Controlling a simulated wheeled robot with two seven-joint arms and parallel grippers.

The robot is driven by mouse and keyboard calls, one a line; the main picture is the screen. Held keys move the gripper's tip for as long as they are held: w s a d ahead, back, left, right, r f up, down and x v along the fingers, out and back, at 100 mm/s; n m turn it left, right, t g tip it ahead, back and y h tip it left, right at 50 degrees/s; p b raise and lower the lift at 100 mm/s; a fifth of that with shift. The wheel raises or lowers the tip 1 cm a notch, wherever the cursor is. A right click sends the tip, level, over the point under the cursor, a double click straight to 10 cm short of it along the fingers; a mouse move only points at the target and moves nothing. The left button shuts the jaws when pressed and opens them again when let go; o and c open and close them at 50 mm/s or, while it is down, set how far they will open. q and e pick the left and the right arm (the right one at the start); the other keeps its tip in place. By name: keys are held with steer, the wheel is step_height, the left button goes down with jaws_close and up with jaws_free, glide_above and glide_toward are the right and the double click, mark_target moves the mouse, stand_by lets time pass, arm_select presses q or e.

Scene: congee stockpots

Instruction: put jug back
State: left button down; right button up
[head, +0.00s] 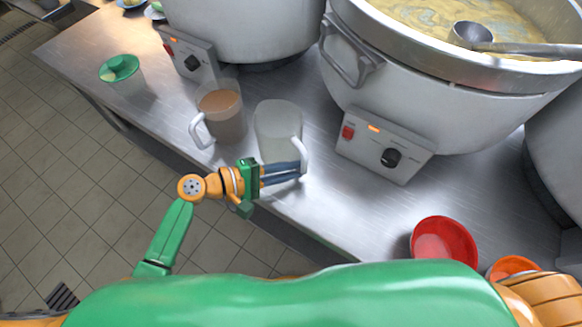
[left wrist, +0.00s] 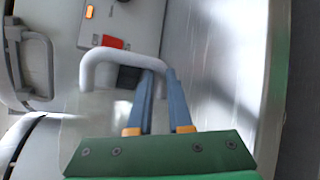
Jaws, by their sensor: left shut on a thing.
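A clear, empty-looking jug (head: 277,118) with a white handle is upright at the counter's front edge, in front of the pots. My left gripper (head: 301,168) is shut on the jug's handle. In the left wrist view the blue fingers (left wrist: 159,76) close around one side of the white handle (left wrist: 122,54). I cannot tell whether the jug's base touches the counter. A second jug (head: 224,120), holding something brown, stands just left of it. My right gripper is not in view.
A large pot (head: 440,100) of congee with a ladle (head: 475,35) stands behind on the right, another pot (head: 243,25) behind on the left. A red bowl (head: 443,242) and an orange bowl (head: 514,266) sit at front right.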

arm_select(q)
steer(key=c, duration=0.8)
jaws_free()
steer(key=shift+o, duration=0.2)
